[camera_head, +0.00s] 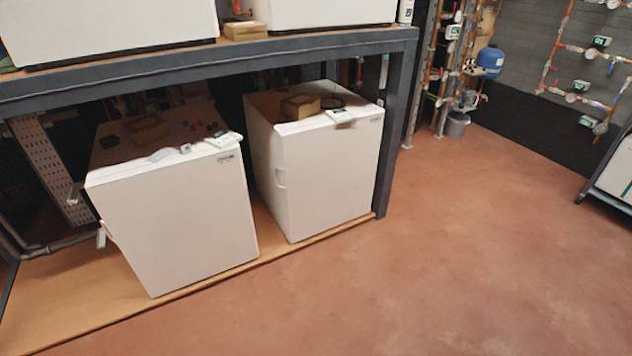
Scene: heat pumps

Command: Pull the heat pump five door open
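Two white heat pump cabinets stand side by side on the wooden lower shelf of a dark metal rack. The left cabinet (178,218) has its front door shut as far as I can see, with a small handle low on its left edge. The right cabinet (330,172) also looks shut, with a recessed handle on the left edge of its front. I see no number on either, so I cannot tell which one is heat pump five. My gripper is not in view.
The dark rack (397,120) has a post right of the right cabinet. White units (110,25) sit on its upper shelf. The red-brown floor (450,260) in front is clear. A grey bucket (457,125), blue tank (490,60) and pipes stand at the back; another unit (615,170) is far right.

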